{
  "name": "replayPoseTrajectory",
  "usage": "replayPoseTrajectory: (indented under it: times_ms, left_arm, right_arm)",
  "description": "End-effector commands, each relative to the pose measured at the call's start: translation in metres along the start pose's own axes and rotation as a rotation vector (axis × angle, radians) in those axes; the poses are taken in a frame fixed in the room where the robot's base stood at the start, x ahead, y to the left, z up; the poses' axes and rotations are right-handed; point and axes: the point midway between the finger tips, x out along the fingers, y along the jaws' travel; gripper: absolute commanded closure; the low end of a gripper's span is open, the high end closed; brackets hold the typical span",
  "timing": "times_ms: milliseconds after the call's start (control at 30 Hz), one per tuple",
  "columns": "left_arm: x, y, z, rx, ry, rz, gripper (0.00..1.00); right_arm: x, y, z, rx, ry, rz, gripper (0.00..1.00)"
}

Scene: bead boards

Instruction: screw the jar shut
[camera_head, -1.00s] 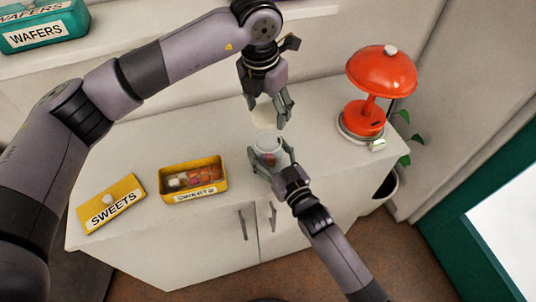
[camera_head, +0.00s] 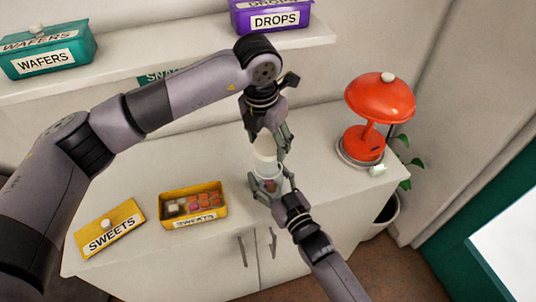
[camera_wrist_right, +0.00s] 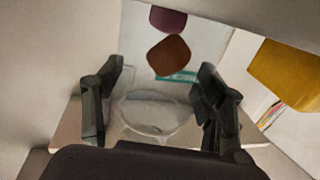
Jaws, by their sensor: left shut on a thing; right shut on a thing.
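The clear glass jar (camera_head: 266,171) stands upright over the white cabinet top, with something reddish inside. My right gripper (camera_head: 267,186) is shut around its sides. In the right wrist view the jar's pale round outline (camera_wrist_right: 152,112) shows between the two dark fingers (camera_wrist_right: 155,105). The cream lid (camera_head: 264,150) is directly above the jar mouth, held from above by my left gripper (camera_head: 270,143), which is shut on it. The lid looks very close to the rim; I cannot tell whether they touch. The fingers hide part of the lid and the jar.
An open yellow sweets tin (camera_head: 194,211) and its loose lid (camera_head: 110,230) lie to the left. A red lamp (camera_head: 378,100) stands to the right, near a plant (camera_head: 400,165). A shelf (camera_head: 200,62) behind holds a teal wafers tin (camera_head: 45,50) and a purple drops tin (camera_head: 272,20).

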Motion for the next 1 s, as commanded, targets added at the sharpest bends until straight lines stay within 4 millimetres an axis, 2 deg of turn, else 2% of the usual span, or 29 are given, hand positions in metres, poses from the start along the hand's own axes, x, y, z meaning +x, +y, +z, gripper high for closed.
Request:
replayPoseTrajectory:
  times_ms: [100, 200, 733, 1000]
  left_arm:
    - [0.019, 0.0, -0.004, -0.001, 0.001, -0.001, 0.49]
    - [0.029, 0.0, -0.005, -0.001, -0.001, -0.002, 0.49]
    - [0.03, 0.0, -0.005, 0.0, -0.002, -0.001, 0.49]
    - [0.045, 0.0, -0.007, -0.001, -0.001, 0.0, 0.49]
  right_arm:
    - [0.0, 0.0, 0.0, 0.0, 0.0, 0.0, 0.85]
    - [0.0, 0.0, 0.0, -0.001, 0.0, 0.0, 0.85]
    - [0.0, 0.0, 0.0, -0.001, 0.0, 0.0, 0.85]
    - [0.0, 0.0, 0.0, -0.001, 0.0, 0.0, 0.85]
